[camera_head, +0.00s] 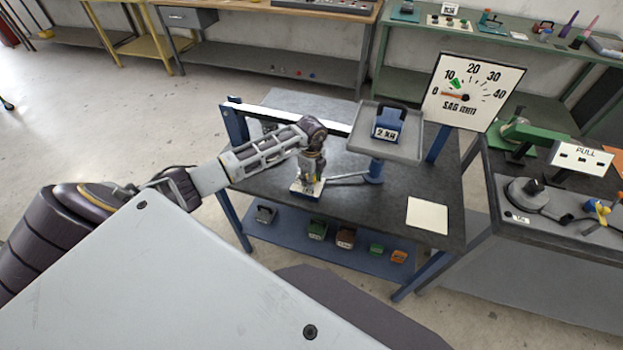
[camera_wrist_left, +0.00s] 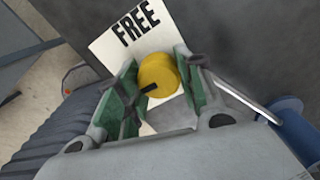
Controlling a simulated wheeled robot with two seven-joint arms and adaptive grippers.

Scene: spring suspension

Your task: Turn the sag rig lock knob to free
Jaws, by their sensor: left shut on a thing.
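The lock knob (camera_wrist_left: 158,74) is a round yellow knob with a black pointer mark, seen in the left wrist view. It sits on a white label plate (camera_wrist_left: 108,52) printed FREE; the rest of the plate is hidden by my gripper. The black mark points to the lower left of that picture, away from the word FREE. My left gripper (camera_wrist_left: 160,80) has its green-padded fingers on either side of the knob, shut on it. In the head view my left gripper (camera_head: 312,178) reaches down to the plate (camera_head: 298,191) on the rig table. My right gripper is not in view.
Several weights lie on the shelf (camera_head: 275,232) below. Another bench stands right.

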